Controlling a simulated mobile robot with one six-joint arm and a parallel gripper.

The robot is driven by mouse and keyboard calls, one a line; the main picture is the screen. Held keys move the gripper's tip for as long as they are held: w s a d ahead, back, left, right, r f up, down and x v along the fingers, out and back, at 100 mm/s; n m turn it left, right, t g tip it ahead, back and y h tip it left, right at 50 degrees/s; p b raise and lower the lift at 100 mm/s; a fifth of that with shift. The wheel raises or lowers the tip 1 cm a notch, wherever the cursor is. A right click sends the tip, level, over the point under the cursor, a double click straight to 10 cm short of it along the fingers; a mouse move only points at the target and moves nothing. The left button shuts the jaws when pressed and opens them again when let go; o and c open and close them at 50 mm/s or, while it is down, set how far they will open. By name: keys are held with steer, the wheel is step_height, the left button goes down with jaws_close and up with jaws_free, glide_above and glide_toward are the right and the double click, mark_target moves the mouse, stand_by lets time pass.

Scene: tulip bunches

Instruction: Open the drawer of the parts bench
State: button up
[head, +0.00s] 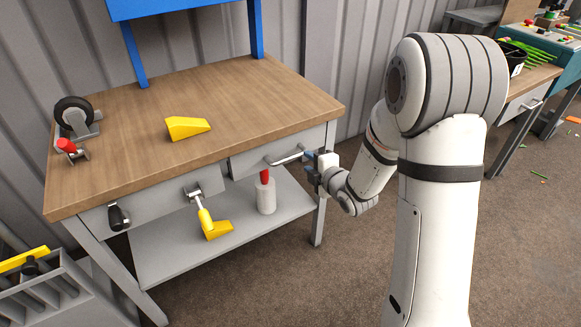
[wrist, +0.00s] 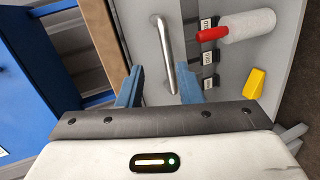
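The parts bench (head: 190,115) has a brown wooden top and a grey frame. Its drawer (head: 250,165) sits at the right under the top, and its front looks flush with the frame. A silver bar handle (head: 287,157) is on the drawer front; it also shows in the wrist view (wrist: 165,50). My gripper (head: 309,166) is at the right end of the handle. In the wrist view my gripper (wrist: 160,72) is open, with blue fingers apart and the near end of the bar between them. I cannot tell whether either finger touches the bar.
On the top stand a caster wheel (head: 73,115) and a yellow wedge (head: 187,127). A yellow-handled tool (head: 205,218) hangs from the left front. A white, red-topped cylinder (head: 266,197) stands on the lower shelf (head: 170,257). A grey crate (head: 55,295) is lower left. Floor before the bench is clear.

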mark_target(290, 157)
steer(key=shift+n+t+y, duration=0.3)
steer(key=shift+n+y, duration=0.5)
steer(key=shift+n, duration=0.1)
steer(key=w+a+f, duration=0.1)
steer(key=w+a, duration=0.1)
steer(key=w+a+f, duration=0.1)
steer(key=w+a, duration=0.1)
steer(key=w+a+f+b, duration=0.1)
steer(key=w+a, duration=0.1)
steer(key=shift+w+a+f, duration=0.1)
steer(key=shift+f, duration=0.3)
steer(key=shift+c, duration=0.5)
jaws_close()
